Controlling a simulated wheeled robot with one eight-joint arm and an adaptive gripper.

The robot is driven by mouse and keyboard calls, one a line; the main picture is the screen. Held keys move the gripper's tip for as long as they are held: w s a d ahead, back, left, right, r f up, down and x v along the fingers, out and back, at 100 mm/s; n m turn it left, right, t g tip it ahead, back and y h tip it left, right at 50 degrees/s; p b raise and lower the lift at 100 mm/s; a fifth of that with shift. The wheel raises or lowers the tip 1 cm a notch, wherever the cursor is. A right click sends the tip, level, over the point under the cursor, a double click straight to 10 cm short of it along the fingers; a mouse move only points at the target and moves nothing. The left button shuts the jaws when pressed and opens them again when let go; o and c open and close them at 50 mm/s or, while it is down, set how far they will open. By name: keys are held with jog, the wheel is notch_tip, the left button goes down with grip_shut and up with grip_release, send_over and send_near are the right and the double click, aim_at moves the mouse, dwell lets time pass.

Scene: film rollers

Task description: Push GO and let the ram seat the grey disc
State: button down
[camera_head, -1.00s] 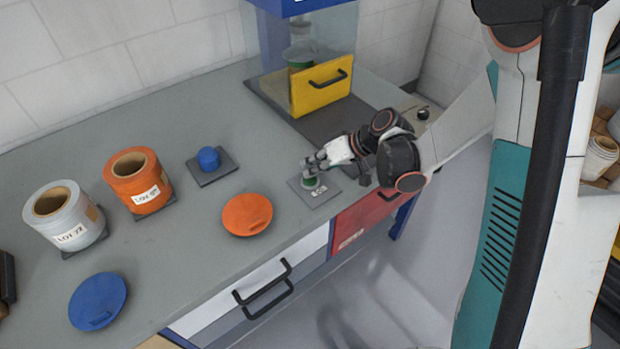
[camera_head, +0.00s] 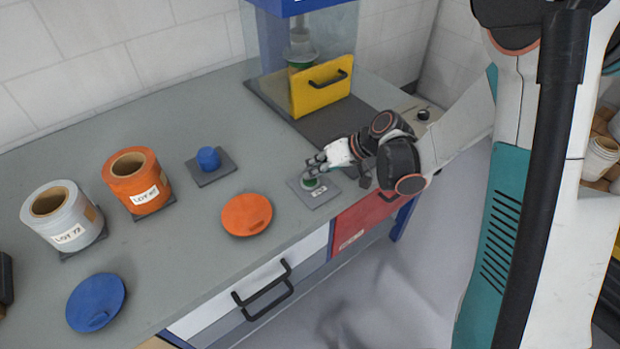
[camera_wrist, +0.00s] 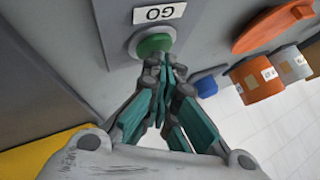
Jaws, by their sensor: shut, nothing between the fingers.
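The green GO button (camera_head: 311,184) sits on a small grey plate at the front edge of the bench, and it also shows in the wrist view (camera_wrist: 155,44) beside its GO label (camera_wrist: 160,14). My gripper (camera_head: 317,166) is shut and empty. In the wrist view its fingertips (camera_wrist: 166,68) are at the button's edge; I cannot tell whether they touch or press it. The ram (camera_head: 300,50) shows behind the clear guard of the press, above a green-rimmed piece (camera_head: 301,62). The yellow door (camera_head: 322,94) hides what is lower. I cannot make out the grey disc.
An orange disc (camera_head: 246,215) and a blue disc (camera_head: 96,302) lie on the bench. A grey roll (camera_head: 62,219), an orange roll (camera_head: 138,182) and a blue knob on a plate (camera_head: 208,159) stand at left. A red drawer front (camera_head: 360,218) is below the button.

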jog(key=shift+r, duration=0.15)
jog(key=shift+r+p, duration=0.55)
jog(key=shift+r, duration=0.2)
jog(key=shift+r+p, duration=1.6)
jog(key=shift+r, duration=0.85)
jog(key=s+d+r+m+t+h, duration=0.2)
jog(key=s+d+r+h, duration=0.2)
jog(key=s+d+r, duration=0.3)
jog(key=s+d+r+m+t+h, duration=0.2)
jog(key=s+d+r, duration=0.6)
jog(key=s, duration=0.6)
jog(key=d+m+h, duration=0.1)
jog(key=h, duration=0.1)
jog(key=shift+s+r+h, duration=0.15)
jog(key=shift+s+h, duration=0.1)
jog(key=shift+h, duration=0.05)
